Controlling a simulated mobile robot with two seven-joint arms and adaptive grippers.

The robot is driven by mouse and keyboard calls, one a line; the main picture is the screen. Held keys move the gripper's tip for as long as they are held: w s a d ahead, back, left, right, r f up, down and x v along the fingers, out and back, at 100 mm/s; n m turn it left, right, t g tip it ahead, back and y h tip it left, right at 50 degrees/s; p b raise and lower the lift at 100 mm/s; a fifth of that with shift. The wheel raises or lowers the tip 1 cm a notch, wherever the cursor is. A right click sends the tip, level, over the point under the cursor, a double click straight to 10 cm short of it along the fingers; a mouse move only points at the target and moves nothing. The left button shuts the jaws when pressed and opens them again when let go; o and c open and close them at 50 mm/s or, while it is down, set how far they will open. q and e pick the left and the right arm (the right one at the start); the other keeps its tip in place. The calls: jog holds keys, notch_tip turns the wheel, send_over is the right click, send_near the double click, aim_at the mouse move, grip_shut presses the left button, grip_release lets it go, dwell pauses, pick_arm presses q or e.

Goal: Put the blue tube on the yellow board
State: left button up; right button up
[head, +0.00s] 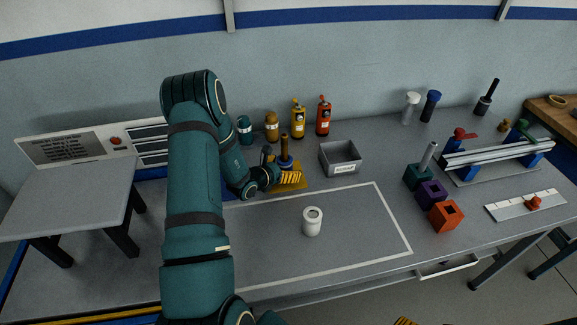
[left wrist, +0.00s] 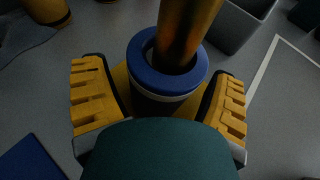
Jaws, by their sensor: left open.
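The blue tube (head: 285,163) stands upright around a brass-brown post (head: 284,145) on the yellow board (head: 291,187). In the left wrist view the blue tube (left wrist: 148,77) shows its blue rim and a white band, with the post (left wrist: 188,30) rising through its hole. My left gripper (head: 279,170) is open, with one yellow ribbed finger on each side of the tube; in the left wrist view (left wrist: 160,103) gaps show between fingers and tube. The tube's foot is hidden. Only a yellow tip of what looks like my right gripper (head: 405,321) shows at the bottom edge.
A white tube (head: 312,224) stands inside the white-outlined area. A grey bin (head: 340,160) is right of the board. Teal (head: 244,131) and brown (head: 271,128) tubes, and yellow (head: 298,121) and red (head: 323,119) bottles, stand behind. Coloured blocks (head: 431,195) are farther right.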

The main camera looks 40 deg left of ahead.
pick_arm(q)
jog(key=v, duration=1)
jog(key=shift+s+p, duration=0.1)
jog(key=shift+p, duration=0.2)
jog(key=shift+r, duration=0.1)
